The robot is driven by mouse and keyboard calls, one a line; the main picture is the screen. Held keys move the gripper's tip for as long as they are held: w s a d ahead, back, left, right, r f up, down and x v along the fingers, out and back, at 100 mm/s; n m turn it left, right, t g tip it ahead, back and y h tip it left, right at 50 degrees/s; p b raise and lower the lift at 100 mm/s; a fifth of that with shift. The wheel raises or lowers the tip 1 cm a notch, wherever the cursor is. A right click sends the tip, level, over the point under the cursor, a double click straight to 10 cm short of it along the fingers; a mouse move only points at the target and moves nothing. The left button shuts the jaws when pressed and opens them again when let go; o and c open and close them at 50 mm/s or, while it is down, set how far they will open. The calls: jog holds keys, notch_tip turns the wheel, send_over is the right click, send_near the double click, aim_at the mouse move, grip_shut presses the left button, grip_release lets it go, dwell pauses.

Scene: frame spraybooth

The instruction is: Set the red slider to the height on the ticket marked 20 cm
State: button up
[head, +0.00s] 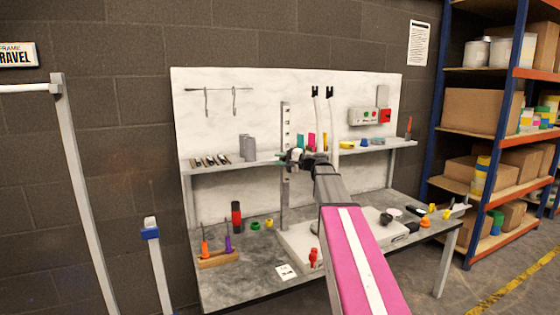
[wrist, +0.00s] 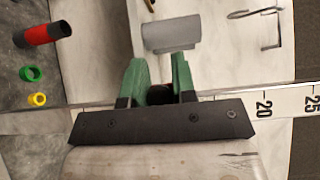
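An upright scale post (head: 285,170) stands at the bench. In the wrist view the scale (wrist: 288,101) lies sideways, with 20 and 25 readable right of my gripper. My gripper (head: 297,157) is at the post, below the 20 mark. Its green fingers (wrist: 160,82) stand a little apart, with a dark round knob (wrist: 160,95) filling the gap between them. I cannot see the red slider's red body; my gripper hides that stretch of the scale. A white ticket (head: 286,271) lies at the bench's front; its print is too small to read.
A shelf (head: 235,161) with small items runs behind my gripper. The bench (head: 235,283) holds a screwdriver block (head: 217,259), a red-black cylinder (head: 236,216), rings, and a small red item (head: 314,257). Hooks (head: 234,100) hang on the back panel. A storage rack (head: 480,135) stands right.

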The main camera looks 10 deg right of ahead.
grip_shut()
notch_tip(320, 180, up, 10)
dwell(0.3)
jog(key=o, duration=0.8)
grip_release()
jog(key=v, duration=1.1)
